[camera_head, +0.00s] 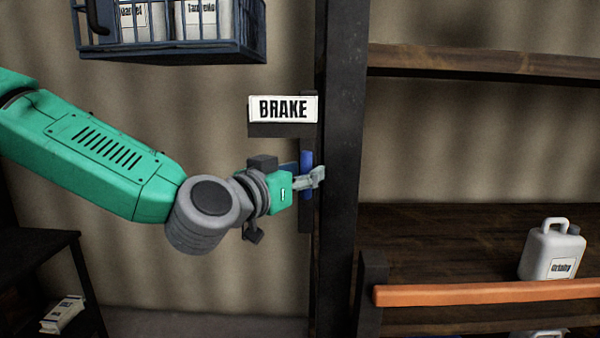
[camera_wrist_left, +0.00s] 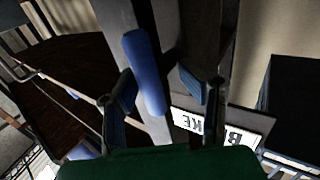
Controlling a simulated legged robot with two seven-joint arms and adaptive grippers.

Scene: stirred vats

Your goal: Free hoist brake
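The brake handle (camera_head: 306,160) is an upright blue bar on a dark mount beside a dark post, below a white sign (camera_head: 283,108) reading BRAKE. My left gripper (camera_head: 317,177) is at the handle, its fingers partly covering the handle's lower part. In the left wrist view the blue handle (camera_wrist_left: 143,70) stands between the two fingers of my left gripper (camera_wrist_left: 157,80). The fingers are apart, with a visible gap on the right side of the handle. The sign (camera_wrist_left: 215,130) shows upside down there. My right gripper is in neither view.
A dark wire basket (camera_head: 170,51) with white containers hangs at upper left. The dark post (camera_head: 342,170) stands right of the handle. Shelves at right hold a white jug (camera_head: 552,252) behind an orange bar (camera_head: 480,291). A small package (camera_head: 63,314) lies on a lower-left shelf.

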